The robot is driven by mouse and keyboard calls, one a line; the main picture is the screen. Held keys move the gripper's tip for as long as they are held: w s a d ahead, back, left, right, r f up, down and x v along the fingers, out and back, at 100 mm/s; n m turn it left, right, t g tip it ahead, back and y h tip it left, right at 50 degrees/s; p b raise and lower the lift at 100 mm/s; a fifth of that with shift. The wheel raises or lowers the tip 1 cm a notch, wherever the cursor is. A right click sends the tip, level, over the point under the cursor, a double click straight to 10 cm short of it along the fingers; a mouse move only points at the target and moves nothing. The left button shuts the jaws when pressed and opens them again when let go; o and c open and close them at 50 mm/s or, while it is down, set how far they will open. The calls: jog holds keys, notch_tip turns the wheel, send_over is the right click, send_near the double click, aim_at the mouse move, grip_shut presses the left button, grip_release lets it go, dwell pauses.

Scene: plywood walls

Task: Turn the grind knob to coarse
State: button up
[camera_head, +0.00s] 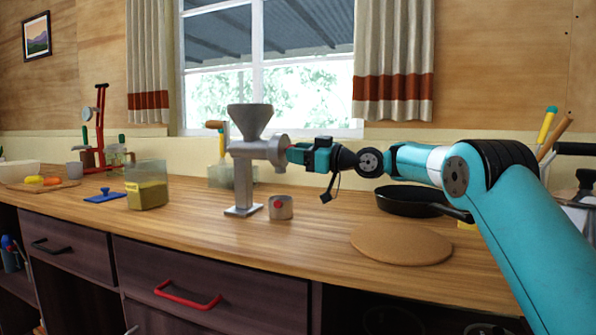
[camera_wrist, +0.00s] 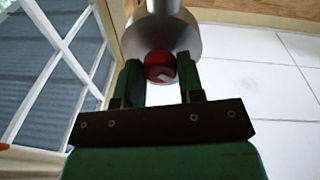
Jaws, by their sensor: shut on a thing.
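A grey metal grinder (camera_head: 244,160) with a funnel hopper on top stands on the wooden counter below the window. Its round body end faces right, toward my gripper (camera_head: 292,154). In the wrist view a red knob (camera_wrist: 160,66) with a pale mark sits at the end of the grey grinder body (camera_wrist: 160,32). My gripper (camera_wrist: 161,82) has its two green fingers on either side of the knob and is shut on it. In the head view the knob is mostly hidden by the fingers. The pale mark lies at the knob's lower right in the wrist view.
A small grey cup (camera_head: 281,208) with a red spot stands just right of the grinder base. A black pan (camera_head: 405,202) and a round cork mat (camera_head: 400,245) lie to the right, below my arm. A clear container (camera_head: 147,190) stands to the left.

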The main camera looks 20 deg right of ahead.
jog(key=shift+w+d+n+g+y+b, duration=0.1)
jog(key=shift+n+g+y+b, duration=0.15)
jog(key=shift+n+b, duration=1.1)
jog(key=shift+w+d+n+g+y+b, duration=0.15)
jog(key=shift+n+y+b, duration=0.15)
jog(key=shift+n, duration=1.95)
jog(key=shift+s+a, duration=0.1)
jog(key=o, duration=0.9)
